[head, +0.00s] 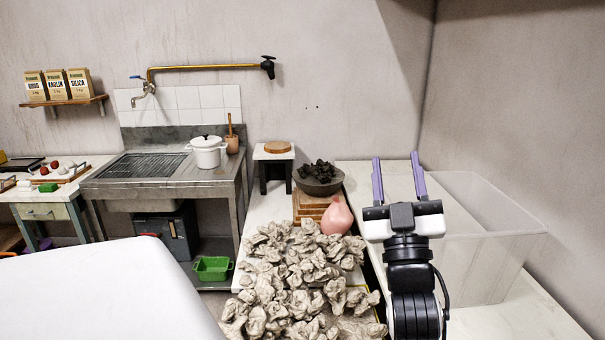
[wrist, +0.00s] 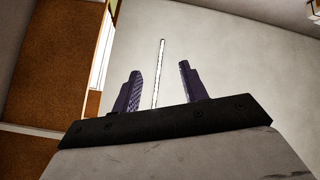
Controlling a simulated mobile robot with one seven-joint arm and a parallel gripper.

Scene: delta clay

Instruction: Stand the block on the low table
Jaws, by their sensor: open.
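My gripper (head: 396,157) is raised at the right in the head view. Its two purple fingers point up and stand apart, with nothing between them. The fingers also show in the wrist view (wrist: 160,68), open against a pale surface. A small green block-like thing (head: 48,187) lies on a pale-topped table with a drawer (head: 45,212) at the far left, well away from my gripper. A small low white table (head: 273,153) with dark legs stands at the back middle and bears a round wooden disc (head: 277,147). I cannot tell which thing is the task's block.
A metal sink bench (head: 140,177) carries a white pot (head: 207,152). Clay lumps (head: 290,275) cover the middle surface, with a dark bowl (head: 320,186) and pink vase (head: 338,216) behind. A clear bin (head: 490,250) stands right. A white surface (head: 90,290) fills the left foreground.

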